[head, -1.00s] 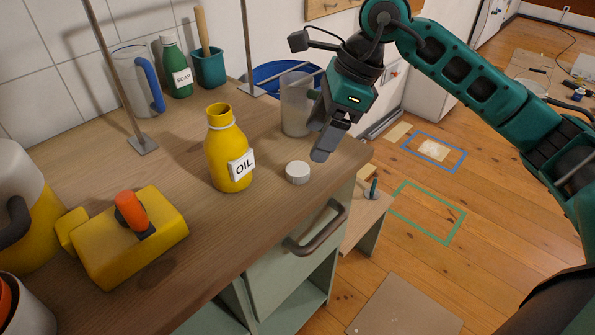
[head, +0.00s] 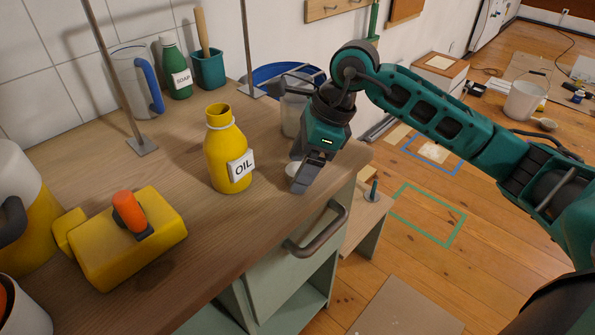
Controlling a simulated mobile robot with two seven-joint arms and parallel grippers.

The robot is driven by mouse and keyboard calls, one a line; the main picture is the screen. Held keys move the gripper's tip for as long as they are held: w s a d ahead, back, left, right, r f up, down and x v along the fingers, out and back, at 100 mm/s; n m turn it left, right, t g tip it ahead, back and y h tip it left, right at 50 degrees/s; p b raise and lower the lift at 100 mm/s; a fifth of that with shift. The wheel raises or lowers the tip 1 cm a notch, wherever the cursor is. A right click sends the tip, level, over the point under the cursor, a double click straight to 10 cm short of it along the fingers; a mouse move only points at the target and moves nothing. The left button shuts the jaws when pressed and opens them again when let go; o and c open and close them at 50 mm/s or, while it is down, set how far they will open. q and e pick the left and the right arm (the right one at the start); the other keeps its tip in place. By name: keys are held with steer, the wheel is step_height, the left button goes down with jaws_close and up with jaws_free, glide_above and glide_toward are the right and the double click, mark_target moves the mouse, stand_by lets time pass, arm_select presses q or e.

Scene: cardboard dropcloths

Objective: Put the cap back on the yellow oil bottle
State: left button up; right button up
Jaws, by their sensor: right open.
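The yellow oil bottle (head: 227,155) stands upright and uncapped on the wooden counter, its white OIL label facing forward. The white cap (head: 291,169) lies on the counter to the right of the bottle, near the front edge. My right gripper (head: 302,181) is open and pointed down at the cap. Its fingers cover the right part of the cap, so I cannot tell whether they touch it. My left gripper is not in view.
A clear container (head: 291,118) stands behind my right gripper. A thin metal post (head: 125,100) rises from the counter left of the bottle. A yellow block-shaped object with an orange knob (head: 130,245) lies at the front left. The counter in front of the bottle is clear.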

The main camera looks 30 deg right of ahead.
stand_by(0.3)
steer(key=c, duration=1.1)
